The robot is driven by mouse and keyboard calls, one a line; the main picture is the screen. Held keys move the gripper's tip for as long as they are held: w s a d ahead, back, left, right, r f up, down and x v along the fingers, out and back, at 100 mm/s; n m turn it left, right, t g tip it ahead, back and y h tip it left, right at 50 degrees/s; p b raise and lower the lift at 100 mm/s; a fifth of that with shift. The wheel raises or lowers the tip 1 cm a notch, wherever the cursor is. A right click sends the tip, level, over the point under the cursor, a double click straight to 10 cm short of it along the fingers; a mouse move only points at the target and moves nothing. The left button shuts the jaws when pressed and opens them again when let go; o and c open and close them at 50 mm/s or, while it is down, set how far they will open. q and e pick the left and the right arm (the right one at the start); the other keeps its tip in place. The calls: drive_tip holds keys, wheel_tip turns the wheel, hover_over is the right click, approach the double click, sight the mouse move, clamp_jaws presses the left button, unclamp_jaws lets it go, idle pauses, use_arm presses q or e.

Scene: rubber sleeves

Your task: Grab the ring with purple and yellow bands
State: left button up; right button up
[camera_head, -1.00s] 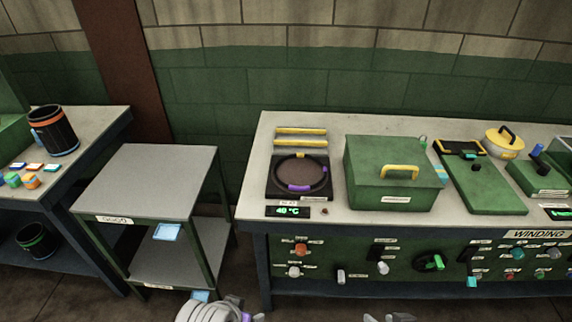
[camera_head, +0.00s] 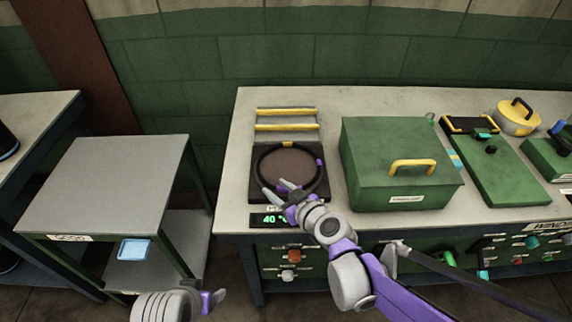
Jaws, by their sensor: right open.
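The ring (camera_head: 256,168) is black, with a yellow band at its far side and a purple band at its right side. It lies flat on the dark square heating plate (camera_head: 258,150) on the bench. My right gripper (camera_head: 274,187) is open over the near left part of the ring, its two fingers apart. It hides part of the ring's front; I cannot tell whether it touches the ring. My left gripper (camera_head: 212,299) shows only partly at the bottom edge, in front of the small grey table, and its jaw opening is unclear.
A green box (camera_head: 375,155) with a yellow handle stands just right of the plate. Two yellow bars (camera_head: 286,127) lie behind it. A display (camera_head: 268,219) reading 40 sits in front. The small grey table (camera_head: 110,180) is bare on top.

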sight(262, 177)
drive_tip(key=x, duration=0.7)
drive_tip(key=shift+s, duration=0.1)
clamp_jaws()
idle(1.3)
